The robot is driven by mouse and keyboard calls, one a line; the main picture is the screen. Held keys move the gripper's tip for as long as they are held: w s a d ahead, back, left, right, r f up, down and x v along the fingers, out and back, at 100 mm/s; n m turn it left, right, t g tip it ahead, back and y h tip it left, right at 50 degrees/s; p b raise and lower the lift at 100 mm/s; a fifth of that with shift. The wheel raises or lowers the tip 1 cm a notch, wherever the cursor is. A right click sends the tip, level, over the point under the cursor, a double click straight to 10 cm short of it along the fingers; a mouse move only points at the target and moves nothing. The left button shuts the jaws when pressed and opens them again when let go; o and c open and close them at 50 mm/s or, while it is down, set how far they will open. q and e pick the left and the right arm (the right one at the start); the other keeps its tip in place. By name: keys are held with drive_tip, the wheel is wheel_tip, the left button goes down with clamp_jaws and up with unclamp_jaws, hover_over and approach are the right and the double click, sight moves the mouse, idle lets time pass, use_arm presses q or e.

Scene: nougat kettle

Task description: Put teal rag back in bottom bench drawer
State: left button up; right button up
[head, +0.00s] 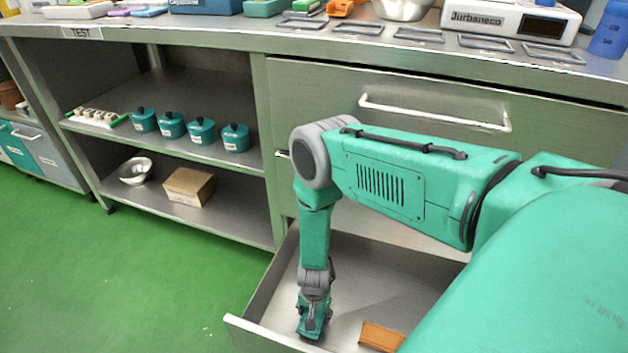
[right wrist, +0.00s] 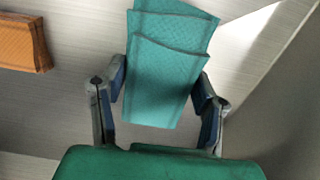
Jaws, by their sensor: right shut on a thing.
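The teal rag (right wrist: 165,65) is a folded cloth in the right wrist view, between the fingers of my right gripper (right wrist: 160,88). The gripper is shut on it. In the head view, my right gripper (head: 313,322) points down inside the open bottom bench drawer (head: 262,285), near its front left part. My left gripper does not show.
An orange-brown block (head: 381,336) lies in the drawer, right of the gripper; it also shows in the wrist view (right wrist: 22,42). The closed upper drawer (head: 420,95) is above. Shelves on the left hold several teal pots (head: 202,130), a metal bowl (head: 135,171) and a cardboard box (head: 188,187).

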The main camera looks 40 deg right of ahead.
wheel_tip(320, 180, down, 4)
drive_tip(key=shift+a+r+b, duration=0.15)
drive_tip(key=shift+b, duration=0.75)
drive_tip(key=shift+r, duration=0.15)
drive_tip(key=o, duration=1.1)
